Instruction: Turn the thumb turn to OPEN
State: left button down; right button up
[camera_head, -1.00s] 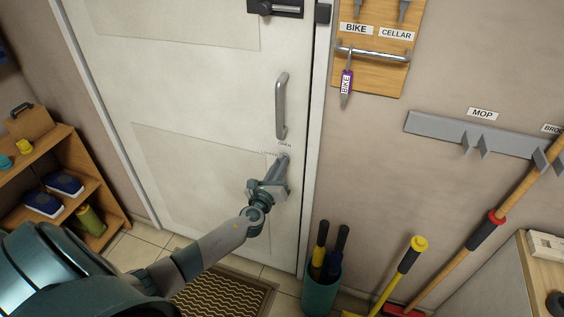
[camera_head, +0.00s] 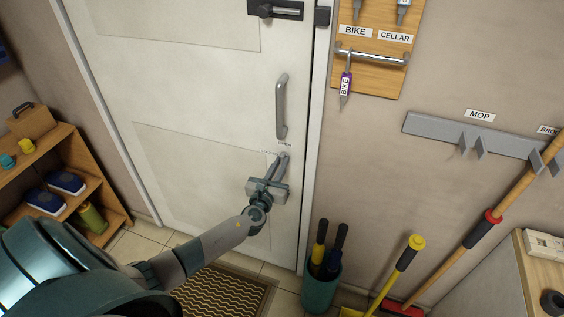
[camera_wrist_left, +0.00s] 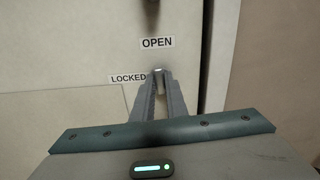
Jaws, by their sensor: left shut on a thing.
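The thumb turn (camera_wrist_left: 158,70) is a small metallic piece on the white door, mostly hidden between my left fingertips in the left wrist view. The OPEN label (camera_wrist_left: 158,42) is straight above it and the LOCKED label (camera_wrist_left: 129,78) is to its left. My left gripper (camera_wrist_left: 159,77) is shut on the thumb turn. In the head view my left gripper (camera_head: 283,158) reaches the door just below the labels; the thumb turn is too small and covered there to read its angle. My right gripper is not in view.
A vertical door handle (camera_head: 281,106) is above my left gripper, and a black bolt (camera_head: 275,10) is higher up. The door frame (camera_head: 318,130) is close on the right. A teal bin (camera_head: 320,291) and a doormat (camera_head: 225,293) are below.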

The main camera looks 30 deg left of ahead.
pick_arm(q)
jog(key=shift+f+m+p, duration=0.1)
jog(key=shift+m+p, duration=0.3)
jog(key=shift+m, duration=0.3)
jog(key=c, duration=1.7)
grip_release()
jog(key=shift+o, duration=0.2)
